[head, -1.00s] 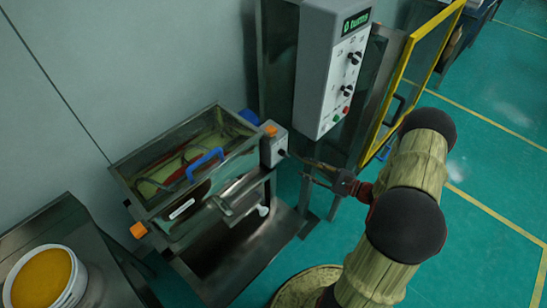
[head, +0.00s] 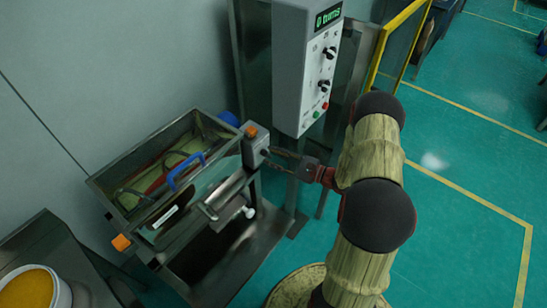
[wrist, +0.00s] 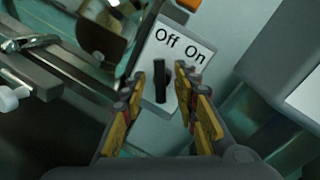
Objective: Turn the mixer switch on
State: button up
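The mixer (head: 185,215) is a metal machine with an open trough and a blue handle, at the left of the head view. A small grey switch box (head: 254,145) sits at its right end. In the wrist view the black mixer switch (wrist: 160,84) stands on a white plate marked "Off" and "On"; its upper end lies nearer the word "Off". My gripper (wrist: 159,76) is open, with one finger on each side of the switch. I cannot tell whether either finger touches it. In the head view my gripper (head: 275,154) is at the box's right side.
A tall grey control box (head: 308,70) with a green display, knobs and buttons stands behind my arm. A yellow-framed panel (head: 401,28) is to its right. A bucket of orange material (head: 62,290) is at lower left. Green floor is open at the right.

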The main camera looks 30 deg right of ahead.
jog(key=shift+c, duration=1)
grip_shut()
